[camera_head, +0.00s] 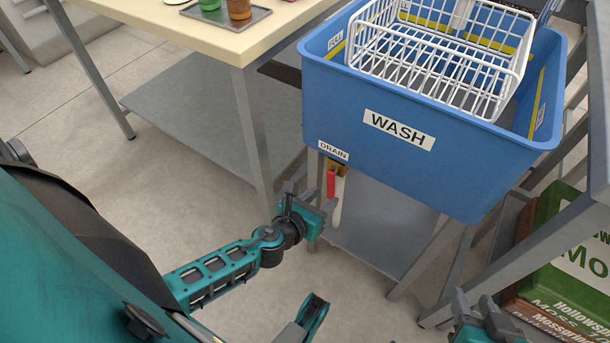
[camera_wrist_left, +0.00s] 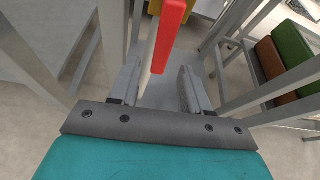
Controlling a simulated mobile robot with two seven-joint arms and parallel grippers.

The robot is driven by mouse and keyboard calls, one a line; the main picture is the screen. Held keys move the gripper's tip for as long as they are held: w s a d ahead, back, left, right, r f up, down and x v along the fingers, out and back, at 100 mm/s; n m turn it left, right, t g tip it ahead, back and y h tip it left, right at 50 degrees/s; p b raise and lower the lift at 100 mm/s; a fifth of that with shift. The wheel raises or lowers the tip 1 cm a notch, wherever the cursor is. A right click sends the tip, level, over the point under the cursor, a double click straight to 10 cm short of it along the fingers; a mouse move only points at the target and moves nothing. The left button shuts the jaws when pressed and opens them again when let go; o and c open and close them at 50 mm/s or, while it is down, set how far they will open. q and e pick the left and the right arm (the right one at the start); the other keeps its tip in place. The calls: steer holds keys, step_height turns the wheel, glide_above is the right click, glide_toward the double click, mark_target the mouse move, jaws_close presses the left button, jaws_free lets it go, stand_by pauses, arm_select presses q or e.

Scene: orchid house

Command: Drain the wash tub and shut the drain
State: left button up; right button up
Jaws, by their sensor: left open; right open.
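The blue wash tub (camera_head: 420,165) stands on a grey frame, with WASH and DRAIN labels on its front. Below the DRAIN label, a red lever (camera_head: 331,183) hangs down beside a pale outlet tube (camera_head: 339,200). My left gripper (camera_head: 312,200) is open just left of the lever in the head view. In the left wrist view, the red lever (camera_wrist_left: 168,35) shows ahead, in line with the gap between the open fingers (camera_wrist_left: 158,85); contact cannot be told. My right gripper (camera_head: 478,308) is open and empty at the bottom right. The water level cannot be made out.
A white wire basket (camera_head: 440,60) sits in the tub's top. A cream-topped table (camera_head: 225,45) with a tray (camera_head: 255,15) stands left; its leg is close behind my left gripper. Green and brown moss packages (camera_head: 570,260) lie low at the right.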

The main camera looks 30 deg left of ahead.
arm_select(q)
steer(key=v, duration=0.8)
arm_select(e)
steer(key=shift+s+d, duration=0.15)
steer(key=shift+d, duration=0.1)
arm_select(q)
steer(key=shift+w, duration=0.1)
steer(key=s+d+r+n+g+h, duration=0.1)
steer(key=d+r+n, duration=0.2)
steer(key=n, duration=1.3)
steer(key=s+d+r+n+g+h, duration=0.1)
steer(key=s+d+r+n+g, duration=0.15)
steer(key=n, duration=1.35)
step_height(320, 180, up, 13)
steer(key=a+n+y+p, duration=0.1)
steer(key=a+p, duration=0.1)
steer(key=p, duration=1.6)
steer(key=shift+s+a+f+t, duration=0.2)
steer(key=shift+s+a+t, duration=0.15)
steer(key=shift+s, duration=0.1)
arm_select(e)
steer(key=s+d+r+h, duration=0.1)
steer(key=d+r, duration=0.2)
steer(key=r, duration=0.9)
steer(key=shift+s+d+r, duration=0.15)
steer(key=shift+s+d, duration=0.15)
steer(key=shift+s, duration=0.05)
